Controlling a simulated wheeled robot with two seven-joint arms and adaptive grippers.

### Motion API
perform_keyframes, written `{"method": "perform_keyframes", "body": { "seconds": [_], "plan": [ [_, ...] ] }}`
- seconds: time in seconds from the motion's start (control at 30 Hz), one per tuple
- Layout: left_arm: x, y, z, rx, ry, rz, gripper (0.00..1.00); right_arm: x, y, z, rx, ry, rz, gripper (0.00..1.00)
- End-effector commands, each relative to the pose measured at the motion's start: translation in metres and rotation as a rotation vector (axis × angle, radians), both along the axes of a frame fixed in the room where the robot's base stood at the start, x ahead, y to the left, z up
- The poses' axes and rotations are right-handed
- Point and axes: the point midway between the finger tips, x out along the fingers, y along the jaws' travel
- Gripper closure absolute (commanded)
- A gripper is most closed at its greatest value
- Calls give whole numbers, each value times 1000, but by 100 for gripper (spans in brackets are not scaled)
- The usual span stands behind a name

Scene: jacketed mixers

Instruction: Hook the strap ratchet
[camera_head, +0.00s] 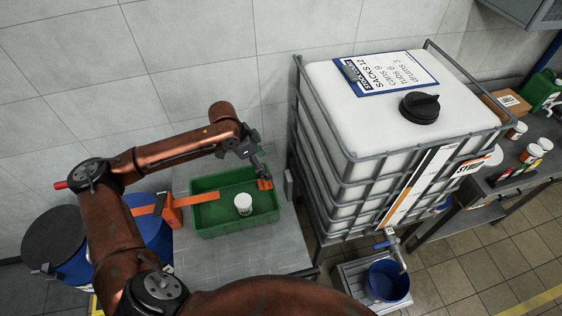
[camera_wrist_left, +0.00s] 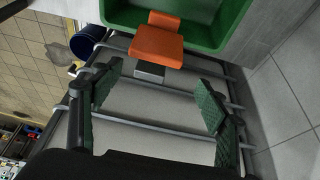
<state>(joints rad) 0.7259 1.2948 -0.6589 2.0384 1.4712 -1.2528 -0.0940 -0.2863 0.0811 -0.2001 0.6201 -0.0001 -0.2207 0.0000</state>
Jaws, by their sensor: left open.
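In the left wrist view the orange end piece (camera_wrist_left: 157,46) has a grey tip (camera_wrist_left: 150,69) and lies beyond my fingers. My left gripper (camera_head: 261,168) is just above the end piece in the head view. In the left wrist view my left gripper (camera_wrist_left: 158,80) is open, with nothing between its green-padded fingers. Whether it touches the end piece is unclear. My right gripper is out of view.
The green crate (camera_head: 207,182) holds a white tub (camera_head: 243,204). A caged white tank (camera_head: 362,135) stands close to its right, with a small grey plate (camera_head: 289,186) on the near side. Blue drums (camera_head: 152,232) stand left. A blue bucket (camera_head: 386,281) sits under the tank's valve.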

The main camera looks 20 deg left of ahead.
Motion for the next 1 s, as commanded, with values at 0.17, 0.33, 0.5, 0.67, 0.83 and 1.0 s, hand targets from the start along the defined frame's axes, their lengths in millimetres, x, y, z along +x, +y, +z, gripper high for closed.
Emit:
{"method": "perform_keyframes", "body": {
  "seconds": [0.17,0.33,0.5,0.67,0.83,1.0],
  "plan": [
    [-5,-6,-15,1,-3,-3,32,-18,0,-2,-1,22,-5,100],
    [9,-16,-43,-1,3,-5,32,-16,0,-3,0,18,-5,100],
    [25,-24,-69,-1,14,-6,32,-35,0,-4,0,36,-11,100],
    [28,-26,-78,0,13,-4,32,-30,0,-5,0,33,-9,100],
    [27,-25,-78,0,12,-4,32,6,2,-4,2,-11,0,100],
    [28,-26,-79,0,13,-4,37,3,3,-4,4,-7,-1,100]
  ]
}}
